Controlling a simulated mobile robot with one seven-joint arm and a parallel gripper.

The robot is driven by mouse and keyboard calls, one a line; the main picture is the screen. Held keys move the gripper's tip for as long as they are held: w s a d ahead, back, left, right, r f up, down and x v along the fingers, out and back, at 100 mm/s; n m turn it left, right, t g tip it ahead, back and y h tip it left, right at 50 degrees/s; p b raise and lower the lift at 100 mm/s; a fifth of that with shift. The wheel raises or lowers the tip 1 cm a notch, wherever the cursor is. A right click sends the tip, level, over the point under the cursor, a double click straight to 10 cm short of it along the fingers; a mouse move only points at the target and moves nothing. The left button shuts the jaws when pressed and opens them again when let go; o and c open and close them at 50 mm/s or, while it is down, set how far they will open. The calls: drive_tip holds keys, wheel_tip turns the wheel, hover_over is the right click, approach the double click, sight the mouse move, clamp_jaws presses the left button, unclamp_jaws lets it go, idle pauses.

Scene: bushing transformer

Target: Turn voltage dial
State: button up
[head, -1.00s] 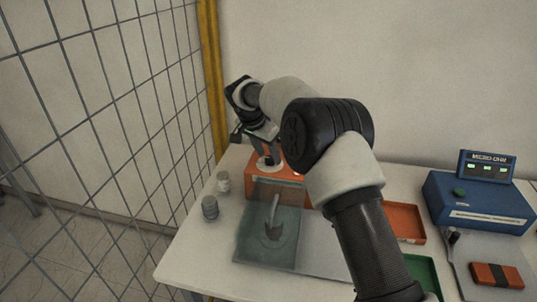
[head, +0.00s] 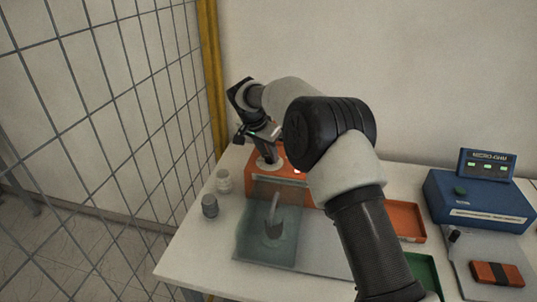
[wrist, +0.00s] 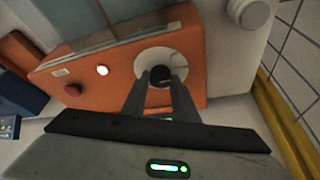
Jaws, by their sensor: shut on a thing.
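The voltage dial is a dark knob on a pale round plate (wrist: 182,57) on the top of an orange box (wrist: 105,70) in the wrist view. My gripper (wrist: 160,76) reaches down to the dial with its two fingers on either side of the dark knob (wrist: 160,75), shut on it. In the head view the orange box (head: 290,172) stands at the back of the table, partly hidden by my arm. My gripper (head: 267,160) points down onto its left part. The fingertips are small there.
An orange tray (head: 408,222), green tray (head: 425,272) and blue MICRO-OHM meter (head: 480,202) are at the right. A mesh fence (head: 110,110) borders the left.

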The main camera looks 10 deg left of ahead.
drive_tip(key=shift+d+f+n+y+b, duration=0.1)
drive_tip(key=shift+n+y+b, duration=0.2)
drive_tip(key=shift+n+b, duration=0.6)
drive_tip(key=n+y, duration=0.1)
drive_tip(key=n, duration=0.1)
drive_tip(key=shift+d+n+t+b, duration=0.1)
drive_tip(key=shift+n+t+b, duration=0.2)
drive_tip(key=shift+n+y, duration=0.8)
drive_tip(key=shift+n, duration=1.3)
drive_tip(key=o, duration=1.1)
drive_tip(key=shift+c, duration=0.2)
drive_tip(key=v, duration=1.7)
drive_tip(key=shift+r, duration=0.45)
drive_tip(key=shift+w+d, duration=0.1)
drive_tip(key=shift+d, duration=0.05)
